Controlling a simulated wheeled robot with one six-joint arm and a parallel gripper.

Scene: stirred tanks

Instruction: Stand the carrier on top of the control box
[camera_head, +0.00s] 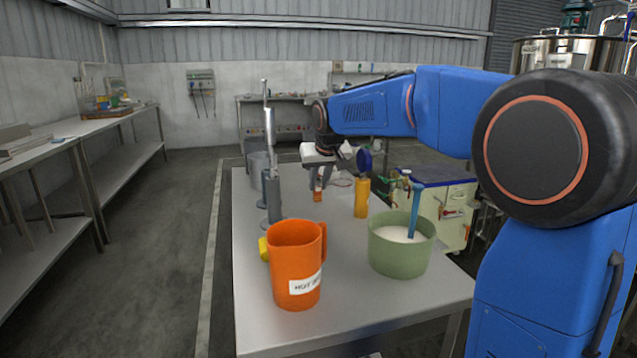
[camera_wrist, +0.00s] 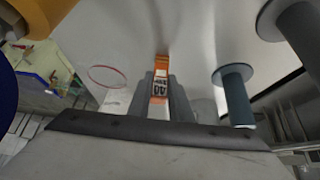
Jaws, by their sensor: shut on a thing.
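My gripper (camera_head: 318,186) is shut on a narrow orange piece with a printed white label, which I take to be the carrier (camera_head: 318,196). In the wrist view the carrier (camera_wrist: 161,66) sits between the two grey fingers (camera_wrist: 162,85), its label facing the camera. The gripper points down over the far half of the steel table (camera_head: 345,300). I cannot tell whether the carrier touches the table. I cannot clearly make out the control box; a pale object beside the gripper is partly hidden by it.
An orange jug (camera_head: 295,270) and a green tub (camera_head: 399,250) of white liquid stand at the near end. A yellow-orange cylinder (camera_head: 361,198) is right of the gripper. Grey upright posts (camera_head: 273,192) stand close on its left. A blue-topped cabinet (camera_head: 446,176) is beyond the table.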

